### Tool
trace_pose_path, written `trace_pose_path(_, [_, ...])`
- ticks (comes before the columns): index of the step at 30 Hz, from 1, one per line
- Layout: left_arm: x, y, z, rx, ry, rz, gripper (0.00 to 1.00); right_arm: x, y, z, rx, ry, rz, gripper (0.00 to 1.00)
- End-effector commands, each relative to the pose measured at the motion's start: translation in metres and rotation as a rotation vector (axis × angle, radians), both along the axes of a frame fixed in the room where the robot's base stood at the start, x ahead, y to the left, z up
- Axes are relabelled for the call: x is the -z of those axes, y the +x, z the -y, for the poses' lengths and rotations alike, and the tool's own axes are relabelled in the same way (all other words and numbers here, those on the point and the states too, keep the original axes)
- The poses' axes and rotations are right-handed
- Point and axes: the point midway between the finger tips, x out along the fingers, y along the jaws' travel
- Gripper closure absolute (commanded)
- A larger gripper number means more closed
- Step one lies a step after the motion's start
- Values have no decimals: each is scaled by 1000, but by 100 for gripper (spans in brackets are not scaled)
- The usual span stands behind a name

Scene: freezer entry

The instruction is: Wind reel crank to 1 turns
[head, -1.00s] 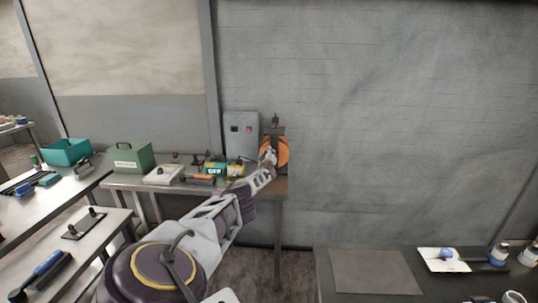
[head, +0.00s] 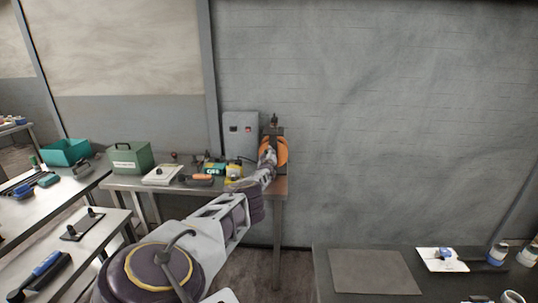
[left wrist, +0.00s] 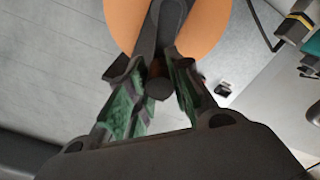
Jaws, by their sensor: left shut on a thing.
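The orange reel (head: 281,150) stands upright on a dark bracket at the right end of the back table. My left gripper (head: 269,153) is at the front of the reel and covers part of it. In the left wrist view the orange disc (left wrist: 208,28) lies beyond the fingers, with a dark crank arm (left wrist: 170,22) across it. The left gripper (left wrist: 156,85) is shut on the dark, round-ended crank handle (left wrist: 158,89), which sits between its green-padded fingers. My right gripper is not in view.
A grey control box (head: 241,135) stands just left of the reel. A green case (head: 130,158), a white tray (head: 162,175) and a yellow item (head: 235,172) are on the same table. A dark table (head: 330,262) stands at the lower right. The wall right of the reel is clear.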

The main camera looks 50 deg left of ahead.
Motion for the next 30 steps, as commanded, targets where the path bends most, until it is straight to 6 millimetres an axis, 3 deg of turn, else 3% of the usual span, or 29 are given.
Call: trace_pose_path(30, [1, 9, 9, 5, 129, -156, 100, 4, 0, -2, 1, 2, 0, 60])
